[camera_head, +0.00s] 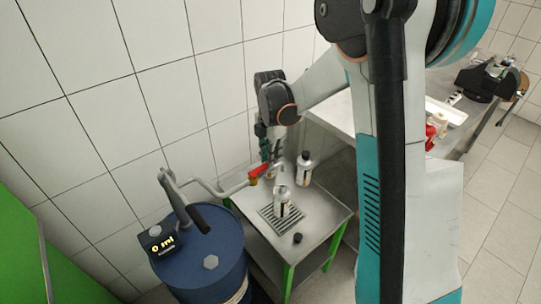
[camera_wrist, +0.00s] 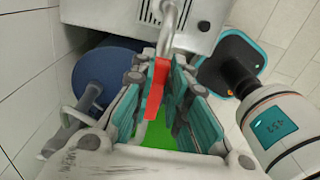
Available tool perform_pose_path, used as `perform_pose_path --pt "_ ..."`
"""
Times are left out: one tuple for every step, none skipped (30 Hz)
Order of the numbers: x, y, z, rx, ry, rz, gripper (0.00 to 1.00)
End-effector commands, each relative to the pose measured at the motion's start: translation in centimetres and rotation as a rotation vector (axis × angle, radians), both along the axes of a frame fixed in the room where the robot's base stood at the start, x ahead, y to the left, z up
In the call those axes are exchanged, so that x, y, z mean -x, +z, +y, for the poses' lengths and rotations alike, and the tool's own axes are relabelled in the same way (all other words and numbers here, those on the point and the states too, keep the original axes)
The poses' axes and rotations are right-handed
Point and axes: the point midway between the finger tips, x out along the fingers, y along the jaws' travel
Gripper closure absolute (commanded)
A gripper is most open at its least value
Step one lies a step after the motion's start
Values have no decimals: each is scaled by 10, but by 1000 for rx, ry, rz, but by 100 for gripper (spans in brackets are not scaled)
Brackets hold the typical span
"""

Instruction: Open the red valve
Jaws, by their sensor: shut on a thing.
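The red valve (camera_head: 257,171) is a red lever on the end of a grey pipe, above a small metal table beside a blue barrel. In the head view my gripper (camera_head: 270,148) is at the lever's far end, partly hidden by its own links. In the wrist view the red lever (camera_wrist: 155,88) stands between the fingers of my gripper (camera_wrist: 161,78), and they are shut on it. The pipe end below the lever is hard to make out in the wrist view.
A blue barrel (camera_head: 200,262) carries a pump and a display (camera_head: 161,243) reading 0 ml. On the green-legged table (camera_head: 325,212), an open container (camera_head: 282,202) stands on a grate, with a dark-capped bottle (camera_head: 304,168) behind and a black cap (camera_head: 297,238) in front. A tiled wall is close behind.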

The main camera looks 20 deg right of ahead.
Motion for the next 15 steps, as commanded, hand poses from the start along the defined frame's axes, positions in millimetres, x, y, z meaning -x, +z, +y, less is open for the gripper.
perform_pose_path --pt "-1 0 0 0 1 -2 100" --pt "-1 0 0 0 1 -2 100" --pt "-1 0 0 0 1 -2 100" --pt "-1 0 0 0 1 -2 79" --pt "-1 0 0 0 1 -2 72" --pt "-1 0 0 0 1 -2 65" --pt "-1 0 0 0 0 -2 65" --pt "-1 0 0 0 0 -2 65" --pt "-1 0 0 -1 0 -2 65" --pt "-1 0 0 -1 0 -2 65" --pt "-1 0 0 0 0 -1 65" --pt "-1 0 0 0 0 -1 65" --pt "-1 0 0 0 0 -1 65" --pt "-1 0 0 0 0 -1 65" --pt "0 0 0 0 0 -1 65"
